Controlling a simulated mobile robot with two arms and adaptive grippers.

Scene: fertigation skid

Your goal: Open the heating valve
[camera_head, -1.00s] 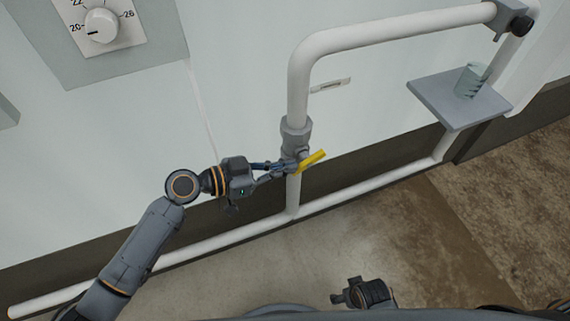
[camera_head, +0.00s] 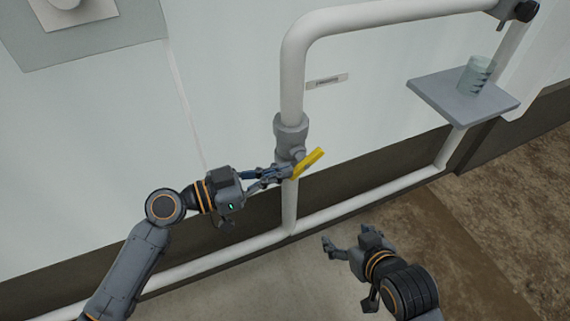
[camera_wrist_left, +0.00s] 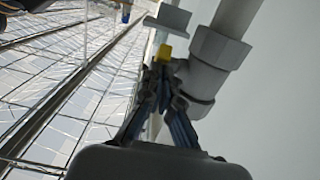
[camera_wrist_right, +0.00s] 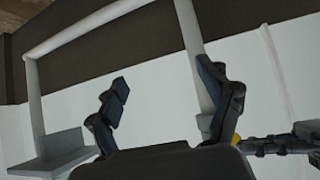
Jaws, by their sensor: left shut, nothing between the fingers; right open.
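The heating valve is a grey body (camera_head: 291,137) on the white vertical pipe, with a yellow lever (camera_head: 308,163) that slants up to the right across the pipe in the head view. My left gripper (camera_head: 287,172) is shut and empty, its fingertips at the valve beside the lever's lower left end; I cannot tell whether they touch it. In the left wrist view the yellow lever (camera_wrist_left: 165,52) shows just beyond the fingertips, beside the grey valve body (camera_wrist_left: 205,68). My right gripper (camera_head: 340,248) is open and empty, below and right of the valve, apart from it.
A grey shelf (camera_head: 450,98) with a clear beaker (camera_head: 475,75) stands to the right. The white pipe (camera_head: 390,21) arches above, and a low pipe (camera_head: 385,191) runs along the wall. A grey panel with a dial (camera_head: 85,22) is at upper left. Floor is free at lower right.

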